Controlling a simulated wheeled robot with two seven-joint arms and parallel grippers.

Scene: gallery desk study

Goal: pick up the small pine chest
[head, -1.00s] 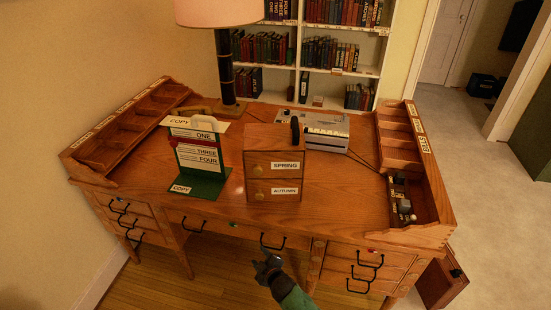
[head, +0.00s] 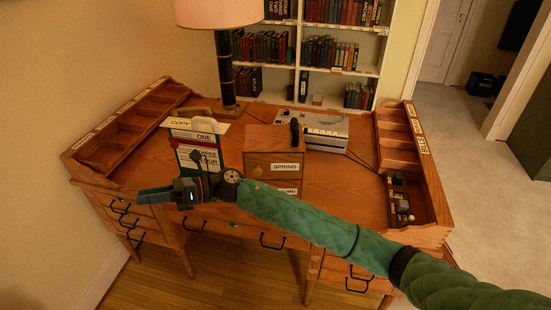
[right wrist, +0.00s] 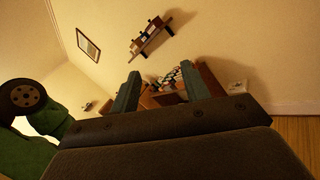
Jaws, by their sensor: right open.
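The small pine chest (head: 273,142) stands upright on the desk, right of the middle of its top. Its upper drawer is labelled SPRING; my right arm hides most of the lower one. A dark handle shows at its top. My right gripper (head: 140,197) is left of the chest, above the desk's front left part, pointing left with nothing in it. In the right wrist view its two fingers (right wrist: 162,92) stand apart, with part of the desk and a wall between and beyond them. The left gripper is not in view.
The desk (head: 345,200) has a pigeonhole rack (head: 128,125) at left and another at right (head: 400,140). A green stand with COPY cards (head: 195,140) is left of the chest. A grey machine (head: 327,130) sits behind it, and a lamp (head: 226,70) at the back.

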